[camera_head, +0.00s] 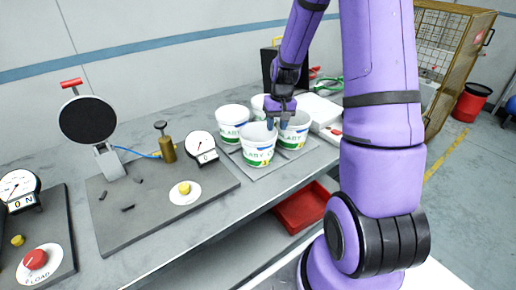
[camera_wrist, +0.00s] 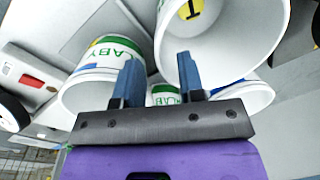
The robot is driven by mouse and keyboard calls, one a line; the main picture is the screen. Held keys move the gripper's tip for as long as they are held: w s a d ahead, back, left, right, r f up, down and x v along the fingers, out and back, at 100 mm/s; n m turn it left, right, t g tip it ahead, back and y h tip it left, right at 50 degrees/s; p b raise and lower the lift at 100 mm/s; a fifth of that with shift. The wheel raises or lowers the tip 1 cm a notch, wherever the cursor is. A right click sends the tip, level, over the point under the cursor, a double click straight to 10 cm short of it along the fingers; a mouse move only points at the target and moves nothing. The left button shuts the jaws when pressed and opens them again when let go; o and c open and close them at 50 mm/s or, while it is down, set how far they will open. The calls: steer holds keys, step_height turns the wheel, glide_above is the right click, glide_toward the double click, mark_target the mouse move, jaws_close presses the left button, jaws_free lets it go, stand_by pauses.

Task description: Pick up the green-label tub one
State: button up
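Several white tubs with green lettering stand close together on a grey mat (camera_head: 305,148) on the bench. They are a front tub (camera_head: 257,157), a left tub (camera_head: 231,130), a right tub (camera_head: 293,139) and one partly hidden behind. My gripper (camera_head: 277,123) points down at the group, between the front and right tubs. In the wrist view my gripper (camera_wrist: 158,75) has its two blue fingers apart. One finger overlaps the open mouth of a large, near tub (camera_wrist: 235,50); the other overlaps a tub with green lettering (camera_wrist: 95,70). Contact is unclear.
Left of the tubs are a dial gauge (camera_head: 202,145), a brass cylinder (camera_head: 167,149) and a black disc on a stand (camera_head: 88,120). A white box (camera_head: 316,112) is behind right. A red bin (camera_head: 302,208) sits below the bench. A mesh cage (camera_head: 447,60) stands right.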

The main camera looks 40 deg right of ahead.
steer(key=f, duration=0.4)
steer(key=shift+a+f, duration=0.25)
steer(key=shift+f, duration=0.15)
steer(key=shift+c, duration=0.2)
jaws_close()
